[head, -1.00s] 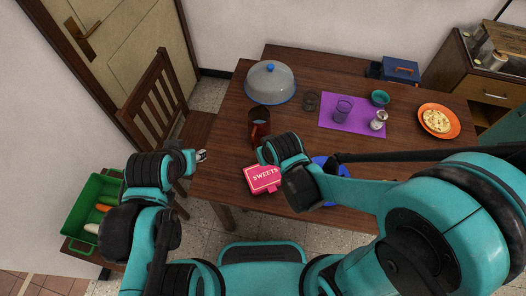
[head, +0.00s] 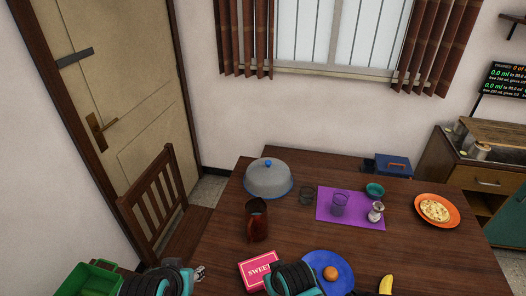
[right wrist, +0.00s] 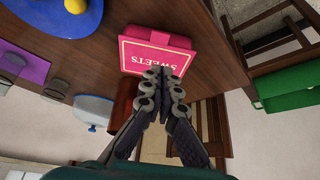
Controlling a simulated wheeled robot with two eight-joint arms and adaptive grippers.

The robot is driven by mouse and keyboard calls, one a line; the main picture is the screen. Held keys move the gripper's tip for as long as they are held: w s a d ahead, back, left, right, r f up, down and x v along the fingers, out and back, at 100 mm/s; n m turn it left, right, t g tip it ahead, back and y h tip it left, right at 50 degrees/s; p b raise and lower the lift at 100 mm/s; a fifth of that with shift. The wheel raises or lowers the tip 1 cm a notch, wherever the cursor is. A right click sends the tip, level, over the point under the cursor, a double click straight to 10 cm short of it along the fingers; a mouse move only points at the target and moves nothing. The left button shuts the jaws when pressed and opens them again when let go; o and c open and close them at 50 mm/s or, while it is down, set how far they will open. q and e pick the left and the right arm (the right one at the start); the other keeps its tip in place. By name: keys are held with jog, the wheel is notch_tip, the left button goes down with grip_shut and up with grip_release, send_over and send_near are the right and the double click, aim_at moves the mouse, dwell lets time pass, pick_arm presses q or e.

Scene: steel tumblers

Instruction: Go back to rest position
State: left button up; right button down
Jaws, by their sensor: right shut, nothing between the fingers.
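My right gripper (right wrist: 166,88) is shut and empty in the right wrist view. Its fingertips are near the edge of the pink sweets box (right wrist: 157,52); I cannot tell whether they touch it. In the head view the box (head: 258,271) lies at the table's front edge, partly behind my right wrist, which hides the right fingers. My left gripper (head: 199,272) is at the bottom of the head view, left of the box and by the table's front left. Its fingers are too small to tell open from shut.
On the table (head: 350,245) stand a brown jug (head: 257,222), a grey dome (head: 268,180), a blue plate (head: 318,262) with an orange fruit, a purple mat (head: 324,215) with a glass and shaker, and an orange plate (head: 421,209). A chair (head: 155,200) and green crate (head: 85,280) are left.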

jog(key=s+d+r+m+t+h, duration=0.2)
jog(key=s+d+r+m, duration=0.2)
jog(key=d+r, duration=0.9)
jog(key=shift+d, duration=0.75)
